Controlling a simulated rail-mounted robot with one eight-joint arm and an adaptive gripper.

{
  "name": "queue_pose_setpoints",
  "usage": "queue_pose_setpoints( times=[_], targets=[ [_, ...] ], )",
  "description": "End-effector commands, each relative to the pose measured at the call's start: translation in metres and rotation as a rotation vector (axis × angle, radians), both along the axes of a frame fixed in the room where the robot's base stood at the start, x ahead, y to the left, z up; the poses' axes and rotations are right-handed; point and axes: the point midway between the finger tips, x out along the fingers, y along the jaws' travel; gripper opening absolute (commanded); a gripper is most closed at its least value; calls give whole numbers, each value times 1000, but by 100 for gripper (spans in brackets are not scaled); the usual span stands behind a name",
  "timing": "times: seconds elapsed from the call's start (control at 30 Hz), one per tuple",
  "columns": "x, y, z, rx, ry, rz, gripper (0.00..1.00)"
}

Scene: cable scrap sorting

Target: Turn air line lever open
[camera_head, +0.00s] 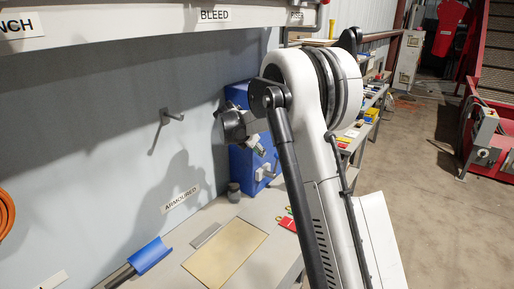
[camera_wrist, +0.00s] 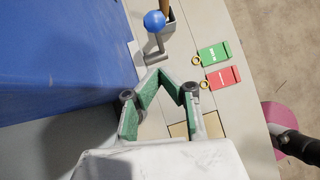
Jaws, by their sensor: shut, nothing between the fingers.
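In the wrist view, a lever with a blue ball knob (camera_wrist: 155,20) and a bent grey arm (camera_wrist: 155,46) stands beside a large blue block (camera_wrist: 60,55). I cannot tell whether it is the air line lever, or its open or shut position. My gripper (camera_wrist: 161,72) is shut and empty; its green-padded fingers meet just below the grey arm, apart from the ball. Whether the tips touch the arm is unclear. In the head view, the blue unit (camera_head: 240,172) stands at the back of the bench, and my arm hides part of it.
A green tag (camera_wrist: 214,54) and a red tag (camera_wrist: 222,77) with rings lie right of my gripper. A tan board (camera_head: 226,252) and a blue trough (camera_head: 150,255) lie on the bench. A peg (camera_head: 173,116) juts from the wall. Open floor lies to the right.

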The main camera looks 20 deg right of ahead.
Motion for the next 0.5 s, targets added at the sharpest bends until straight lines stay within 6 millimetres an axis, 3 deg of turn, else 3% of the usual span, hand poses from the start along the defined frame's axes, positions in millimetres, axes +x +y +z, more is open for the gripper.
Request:
queue_pose_setpoints(
  times=[0.23, 0.5],
  targets=[
    [8, -27, -36, 0, -1, -1, 0],
    [18, -56, -38, 0, 0, -1, 0]
  ],
)
